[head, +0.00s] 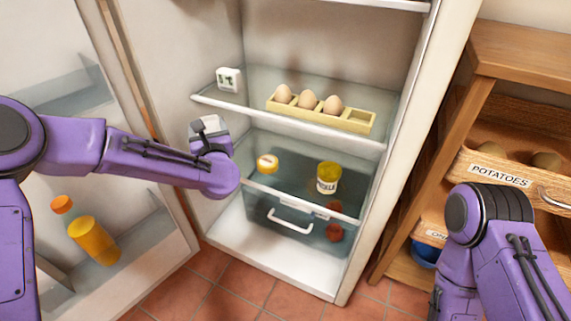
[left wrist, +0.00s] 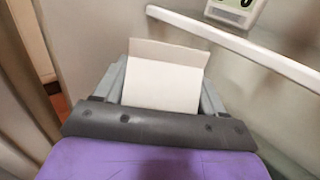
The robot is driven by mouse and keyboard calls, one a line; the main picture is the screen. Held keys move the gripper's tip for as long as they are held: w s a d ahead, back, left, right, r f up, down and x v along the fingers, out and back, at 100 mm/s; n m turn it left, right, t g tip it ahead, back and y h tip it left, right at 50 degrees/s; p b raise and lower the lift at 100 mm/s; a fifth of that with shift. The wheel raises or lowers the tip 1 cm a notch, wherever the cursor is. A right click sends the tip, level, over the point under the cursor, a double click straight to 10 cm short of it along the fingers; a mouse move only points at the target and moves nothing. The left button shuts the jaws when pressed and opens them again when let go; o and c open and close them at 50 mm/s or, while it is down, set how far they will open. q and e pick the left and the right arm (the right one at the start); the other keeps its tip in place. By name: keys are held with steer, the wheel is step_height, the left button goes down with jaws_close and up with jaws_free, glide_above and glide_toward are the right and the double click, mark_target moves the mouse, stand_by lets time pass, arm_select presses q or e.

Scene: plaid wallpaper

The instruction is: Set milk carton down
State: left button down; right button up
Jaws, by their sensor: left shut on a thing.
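The milk carton shows as a white block (left wrist: 165,82) between the two grey fingers of my left gripper (left wrist: 163,98) in the left wrist view. My left gripper (head: 209,130) is shut on it. In the head view the carton's pale top (head: 210,122) shows just left of the fridge shelves, near the open side of the fridge (head: 455,45). Most of the carton is hidden by my gripper and wrist. It is below the upper glass shelf's front rail (head: 290,120). My right arm shows at the right, but its gripper is out of view.
The upper shelf holds a small white timer-like device (head: 229,79) and an egg tray (head: 355,121) with eggs. The open door holds an orange bottle (head: 94,241).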

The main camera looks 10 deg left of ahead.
arm_select(q)
steer(key=w+d+f+b, duration=0.2)
steer(key=w+f, duration=0.2)
steer(key=w, duration=0.2)
steer(key=w+d+f+b, duration=0.2)
steer(key=w+f, duration=0.1)
steer(key=w, duration=0.3)
steer(key=shift+w+d+f+b, duration=0.35)
steer(key=shift+d+b, duration=0.05)
steer(key=shift+f, duration=0.2)
steer(key=shift+c, duration=0.5)
jaws_free()
